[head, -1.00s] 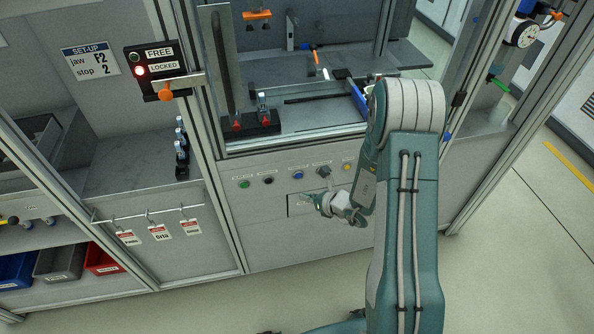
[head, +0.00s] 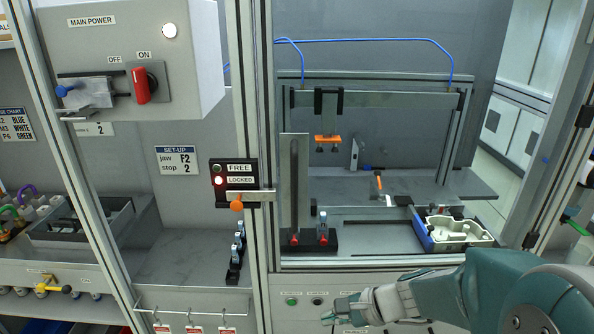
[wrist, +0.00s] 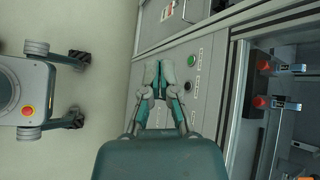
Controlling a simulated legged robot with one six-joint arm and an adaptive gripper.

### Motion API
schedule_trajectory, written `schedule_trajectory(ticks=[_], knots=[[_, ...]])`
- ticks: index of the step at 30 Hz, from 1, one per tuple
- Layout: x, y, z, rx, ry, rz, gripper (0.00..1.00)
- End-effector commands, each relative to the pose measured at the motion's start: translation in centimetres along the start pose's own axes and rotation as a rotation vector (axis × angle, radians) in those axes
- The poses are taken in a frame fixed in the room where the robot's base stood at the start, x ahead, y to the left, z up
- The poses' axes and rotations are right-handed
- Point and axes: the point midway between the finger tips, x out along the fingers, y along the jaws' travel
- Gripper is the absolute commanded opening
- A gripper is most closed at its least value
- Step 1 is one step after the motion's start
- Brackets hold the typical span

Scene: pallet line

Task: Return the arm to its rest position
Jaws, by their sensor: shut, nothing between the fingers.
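My arm (head: 520,290) reaches in from the lower right of the head view, in front of the machine's lower panel. My gripper (head: 335,311) points left, just below the green and black buttons. In the wrist view my gripper (wrist: 158,72) has its two fingers together with nothing between them. It hangs in front of the grey button panel and appears apart from it; the exact gap cannot be told.
A lock box (head: 234,182) shows a red light at LOCKED. A main power box (head: 140,60) has a red switch. A blue bin with a white part (head: 455,232) stands inside the cell. Posts (head: 262,150) frame the opening. Open floor (wrist: 105,120) lies left in the wrist view.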

Motion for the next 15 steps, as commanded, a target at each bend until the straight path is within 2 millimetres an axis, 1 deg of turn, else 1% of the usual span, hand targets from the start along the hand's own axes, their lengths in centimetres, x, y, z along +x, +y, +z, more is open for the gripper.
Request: schedule_trajectory(ticks=[1, 6, 9, 15], knots=[[-0.9, 0.4, 1.3, -0.092, 0.023, 0.030, 0.00], [-3.9, 2.4, 4.0, -0.390, 0.118, 0.153, 0.00], [-5.8, 3.6, 5.1, -0.561, 0.186, 0.224, 0.00], [-9.8, 5.8, 6.5, -0.883, 0.346, 0.367, 0.00]])
